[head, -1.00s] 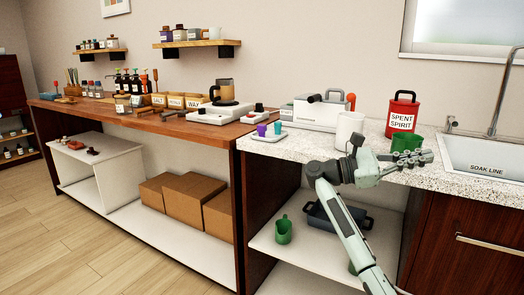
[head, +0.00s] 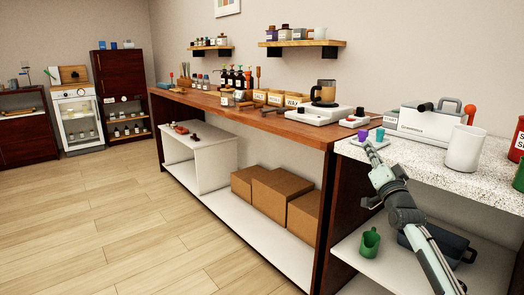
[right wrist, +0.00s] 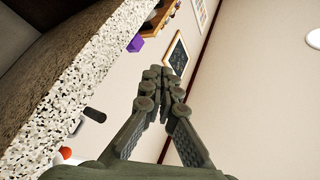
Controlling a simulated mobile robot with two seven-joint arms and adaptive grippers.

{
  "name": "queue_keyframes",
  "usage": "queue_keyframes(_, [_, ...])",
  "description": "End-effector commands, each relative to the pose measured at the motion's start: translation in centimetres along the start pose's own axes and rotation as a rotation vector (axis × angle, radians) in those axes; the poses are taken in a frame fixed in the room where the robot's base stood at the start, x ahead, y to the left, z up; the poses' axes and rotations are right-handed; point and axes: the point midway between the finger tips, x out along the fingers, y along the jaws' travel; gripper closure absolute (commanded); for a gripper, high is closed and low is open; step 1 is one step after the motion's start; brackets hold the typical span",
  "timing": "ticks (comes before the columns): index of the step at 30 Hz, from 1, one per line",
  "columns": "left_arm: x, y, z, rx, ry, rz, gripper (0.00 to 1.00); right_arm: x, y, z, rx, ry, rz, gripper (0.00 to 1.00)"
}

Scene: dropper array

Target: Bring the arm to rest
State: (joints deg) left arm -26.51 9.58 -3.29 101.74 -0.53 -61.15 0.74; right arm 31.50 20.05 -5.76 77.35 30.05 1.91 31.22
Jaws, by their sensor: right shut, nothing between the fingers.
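My right gripper (head: 370,150) is at the left end of the speckled counter (head: 430,155) in the head view, partly hidden by my own arm. In the right wrist view its two fingers (right wrist: 166,74) meet at the tips, shut and empty. My right arm reaches up to it from the lower right, in front of the counter's front edge. My left gripper is not in view.
A purple and a teal cup (head: 380,134) stand close behind the gripper. A white mug (head: 465,149) and a grey machine (head: 428,120) stand on the counter to the right. The floor (head: 150,215) at left is clear.

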Motion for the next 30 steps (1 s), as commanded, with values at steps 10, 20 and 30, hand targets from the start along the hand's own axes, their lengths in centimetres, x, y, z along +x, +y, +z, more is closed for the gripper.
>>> queue_keyframes(10, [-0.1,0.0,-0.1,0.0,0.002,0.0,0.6,-6.8,13.1,10.0,-0.725,-0.686,0.404,1.0])
queue_keyframes(20, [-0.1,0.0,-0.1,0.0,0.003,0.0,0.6,-17.6,19.6,14.2,-0.954,-1.063,0.572,1.0])
queue_keyframes(30, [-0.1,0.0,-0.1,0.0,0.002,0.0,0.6,-34.4,21.2,24.4,-0.888,-1.278,0.544,1.0])
